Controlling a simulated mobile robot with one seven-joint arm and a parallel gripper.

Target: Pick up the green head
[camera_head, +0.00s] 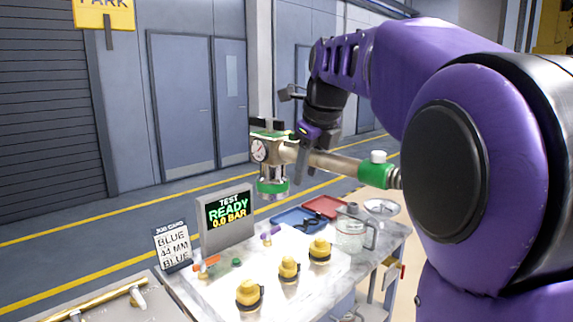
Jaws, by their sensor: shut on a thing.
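The green head is a metal cylinder with a green band (272,187) around its lower end and a round dial gauge (259,150) on its side. A metal tube (335,163) runs right from it to a green collar (371,174) with a white knob. My gripper (290,146) is shut on the head near its top, at the end of my purple arm. The head hangs upright in the air, apart from the table (345,275). The fingertips are partly hidden.
Several yellow caps (289,268) stand on the table. A display (228,217) reads "TEST READY 0.0 BAR". A job card (172,247) reads "BLUE 44 MM BLUE". A clear jug (352,230), a blue tray (290,215) and a red tray (325,206) are at the right.

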